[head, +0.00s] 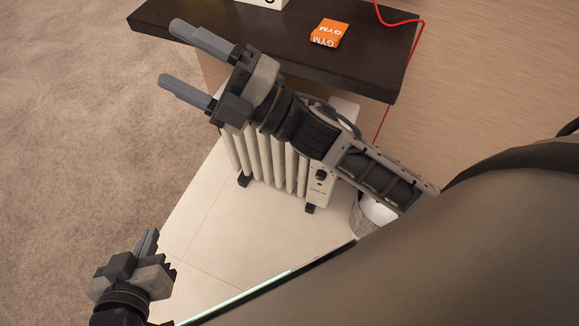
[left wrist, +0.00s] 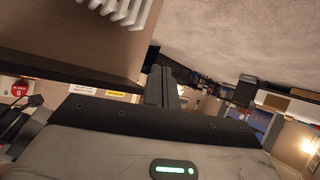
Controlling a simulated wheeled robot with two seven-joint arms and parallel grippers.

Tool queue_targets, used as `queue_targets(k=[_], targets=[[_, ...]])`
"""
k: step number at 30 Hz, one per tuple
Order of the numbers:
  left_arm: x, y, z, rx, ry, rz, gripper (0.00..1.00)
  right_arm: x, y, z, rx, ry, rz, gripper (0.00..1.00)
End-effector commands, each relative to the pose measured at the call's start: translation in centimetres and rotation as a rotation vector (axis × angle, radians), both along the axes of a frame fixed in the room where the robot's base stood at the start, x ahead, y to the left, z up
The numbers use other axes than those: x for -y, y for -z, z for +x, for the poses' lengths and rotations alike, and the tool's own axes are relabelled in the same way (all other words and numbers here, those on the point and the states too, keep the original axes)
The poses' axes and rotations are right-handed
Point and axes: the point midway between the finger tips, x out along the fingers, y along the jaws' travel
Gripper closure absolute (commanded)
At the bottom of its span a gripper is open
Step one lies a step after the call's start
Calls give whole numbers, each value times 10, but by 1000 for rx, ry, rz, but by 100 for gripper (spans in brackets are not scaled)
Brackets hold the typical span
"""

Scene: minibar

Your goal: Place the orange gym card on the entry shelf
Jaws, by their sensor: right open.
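The orange gym card (head: 329,32) lies on a dark slab-like shelf (head: 365,70) at the top of the head view, near its right end. White GYM lettering shows on it twice. My right gripper (head: 170,53) is open and empty, left of the card and apart from it, its fingers pointing to the upper left by the shelf's left end. My left gripper (head: 147,241) is low at the left of the head view, far from the card. Its fingers look closed together with nothing between them, also in the left wrist view (left wrist: 161,85).
A white radiator (head: 265,160) stands on pale tiles below the shelf. A bin-like container (head: 365,215) is right of it. A red cable (head: 421,45) runs past the shelf's right end. A white object (head: 262,3) sits at the shelf's back. Carpet at the left is clear.

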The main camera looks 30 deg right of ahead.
Motion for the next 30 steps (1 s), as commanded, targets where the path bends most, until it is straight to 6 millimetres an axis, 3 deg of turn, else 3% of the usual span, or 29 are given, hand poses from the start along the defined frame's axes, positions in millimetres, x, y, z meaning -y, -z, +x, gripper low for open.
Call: queue_targets(k=[1,3,6,9,12,15,23,27,30], targets=[[0,0,0,1,0,0,100,20,31,2,-269,61,147,30],[0,-1,0,2,0,0,100,46,77,-1,-610,138,343,30],[0,-1,0,2,0,0,100,73,143,-27,-1022,243,588,30],[0,-1,0,3,0,-1,100,87,190,-62,-1318,327,772,30],[0,-1,0,3,0,-1,100,92,216,-88,-1489,381,882,30],[0,-1,0,3,0,-1,100,94,225,-99,-1558,403,929,30],[0,-2,0,3,0,-1,100,94,226,-100,-1568,405,932,30],[-1,-22,-1,-11,0,9,100,95,209,-100,-1577,424,918,30],[-3,-26,-2,-41,1,29,100,97,199,-101,-1588,446,903,30]])
